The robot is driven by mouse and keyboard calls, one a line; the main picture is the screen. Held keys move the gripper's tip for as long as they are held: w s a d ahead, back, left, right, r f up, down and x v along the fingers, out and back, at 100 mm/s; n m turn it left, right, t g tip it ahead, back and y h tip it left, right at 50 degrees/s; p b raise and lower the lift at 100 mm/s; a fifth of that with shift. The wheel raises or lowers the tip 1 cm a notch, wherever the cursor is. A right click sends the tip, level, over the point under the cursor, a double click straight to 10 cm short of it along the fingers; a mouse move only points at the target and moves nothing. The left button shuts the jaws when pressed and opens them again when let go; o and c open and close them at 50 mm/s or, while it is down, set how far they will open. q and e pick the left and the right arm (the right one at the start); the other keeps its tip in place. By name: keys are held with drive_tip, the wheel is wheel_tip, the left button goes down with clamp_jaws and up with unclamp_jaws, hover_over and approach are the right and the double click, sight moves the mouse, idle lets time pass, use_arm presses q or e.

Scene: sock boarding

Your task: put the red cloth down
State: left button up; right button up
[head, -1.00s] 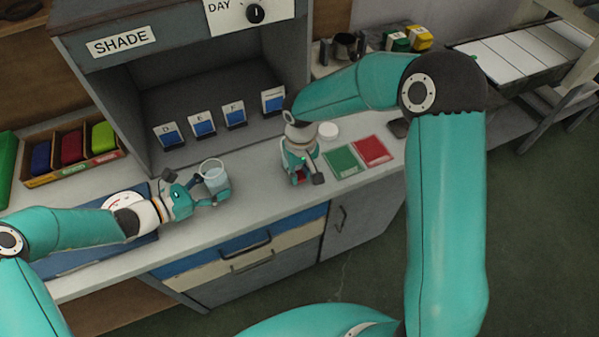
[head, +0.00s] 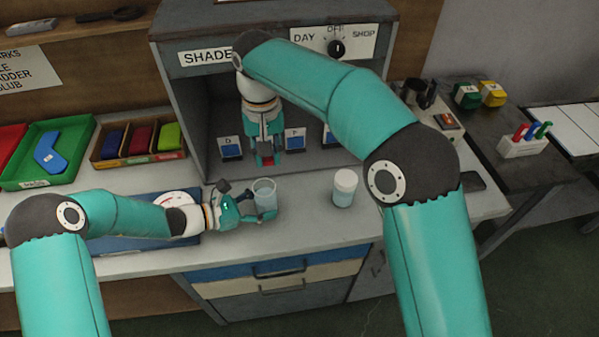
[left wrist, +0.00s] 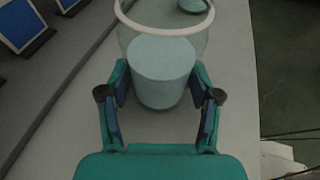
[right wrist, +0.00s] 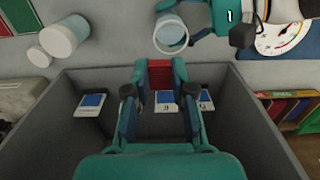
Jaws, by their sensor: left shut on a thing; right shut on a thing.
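My right gripper (head: 266,150) is shut on a small red piece, the red cloth (head: 266,160), held at the mouth of the grey shade booth. In the right wrist view, the red cloth (right wrist: 160,72) sits between both fingertips and looks flat and block-like. My left gripper (head: 245,208) is low over the counter and shut around a clear cup of pale blue liquid (head: 265,195). In the left wrist view, the cup (left wrist: 162,75) stands between the fingers.
The booth (head: 185,85) has label cards (head: 230,146) along its floor. A lidded white jar (head: 344,188) stands right of the cup. A dial plate (head: 178,198) lies behind my left gripper. A box of coloured pieces (head: 122,160) is at the left. Red and green pads (right wrist: 12,18) show in the right wrist view.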

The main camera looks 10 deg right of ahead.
wheel_tip(320, 180, down, 7)
drive_tip(key=a, duration=0.1)
drive_tip(key=shift+a, duration=0.35)
idle(0.6)
drive_tip(key=shift+w+r, duration=0.1)
drive_tip(key=o, duration=0.8)
drive_tip(key=shift+r, duration=0.15)
wheel_tip(320, 180, up, 7)
drive_tip(key=shift+f, duration=0.1)
idle(0.3)
